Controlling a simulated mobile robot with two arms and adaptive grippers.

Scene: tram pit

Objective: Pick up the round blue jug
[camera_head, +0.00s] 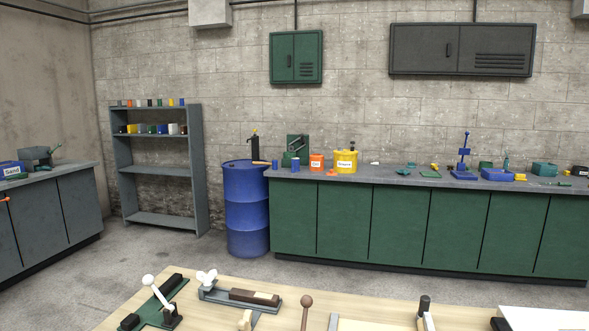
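I cannot make out a round blue jug for certain. Small blue items stand on the shelf unit's second shelf (133,136), among white, green, yellow and dark ones, too small to tell their shape. A small blue cylinder (274,163) stands at the left end of the green counter. A large blue drum (246,210) stands on the floor by that end, with a dark hand pump on top. Neither of my grippers is in view.
A wooden table (225,272) with clamps and handled tools spans the near edge. The green counter (400,225) holds orange and yellow containers and tools. A grey cabinet (60,210) stands left. Open concrete floor (150,255) leads to the shelf unit.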

